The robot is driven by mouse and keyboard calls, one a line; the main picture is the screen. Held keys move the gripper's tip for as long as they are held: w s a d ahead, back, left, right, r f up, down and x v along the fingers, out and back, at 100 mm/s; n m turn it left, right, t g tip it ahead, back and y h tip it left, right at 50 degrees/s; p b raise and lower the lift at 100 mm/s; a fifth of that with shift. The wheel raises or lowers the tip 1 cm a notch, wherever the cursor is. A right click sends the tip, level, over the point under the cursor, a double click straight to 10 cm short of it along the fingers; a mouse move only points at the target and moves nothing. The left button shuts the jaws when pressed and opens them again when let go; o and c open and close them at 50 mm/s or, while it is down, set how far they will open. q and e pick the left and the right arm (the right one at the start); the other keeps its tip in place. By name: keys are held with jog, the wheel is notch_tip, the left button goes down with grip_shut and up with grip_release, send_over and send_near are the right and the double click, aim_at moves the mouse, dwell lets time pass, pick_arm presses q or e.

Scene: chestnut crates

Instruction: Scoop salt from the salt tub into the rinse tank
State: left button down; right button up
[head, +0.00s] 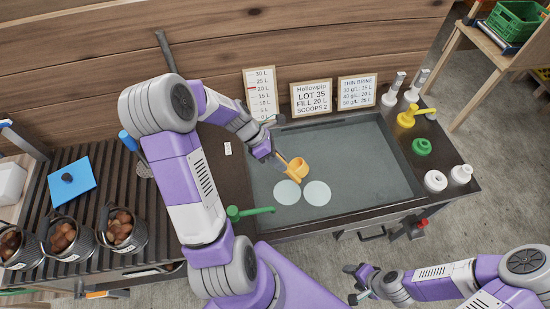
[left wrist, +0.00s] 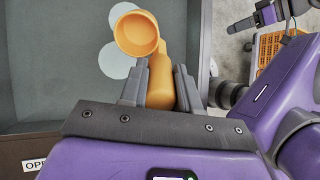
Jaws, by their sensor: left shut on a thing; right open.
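An orange scoop (head: 299,168) is in my left gripper (head: 276,157), over the rinse tank (head: 350,150). In the left wrist view the jaws (left wrist: 160,85) close on its handle, and the scoop's cup (left wrist: 136,35) shows a bare orange inside with no salt visible. Two pale round patches (head: 287,192) (head: 317,193) lie side by side in the tank, just in front of the scoop. My right gripper (head: 354,284) is open and empty, in front of the counter at lower right. I cannot identify the salt tub for certain; a white container (head: 10,183) is cut off at the left edge.
A sign (head: 311,98) reads LOT 35, FILL 20 L, SCOOPS 2. A green tap handle (head: 250,211) is at the tank's front left. Several chestnut baskets (head: 122,232) and a blue lid (head: 71,183) are on the left slats. Yellow, green and white fittings (head: 421,147) line the right edge.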

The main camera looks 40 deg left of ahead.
pick_arm(q)
jog(key=d+y+p, duration=0.1)
jog(key=p, duration=0.1)
jog(key=d+r+g+y+p, duration=0.1)
jog(key=y+p, duration=0.1)
jog(key=p, duration=0.1)
jog(key=w+d+r+y+p, duration=0.1)
jog(key=p, duration=0.2)
jog(key=shift+w+d+g+y, duration=0.1)
jog(key=shift+d+g+y, duration=0.2)
jog(key=shift+y, duration=0.1)
jog(key=shift+w+d+y+p, duration=0.2)
jog(key=shift+d+y+p, duration=0.25)
jog(key=shift+p, duration=0.5)
jog(key=shift+w+d+g+y+p, duration=0.1)
jog(key=shift+d+g+y+p, duration=0.15)
jog(key=shift+g+y+p, duration=0.25)
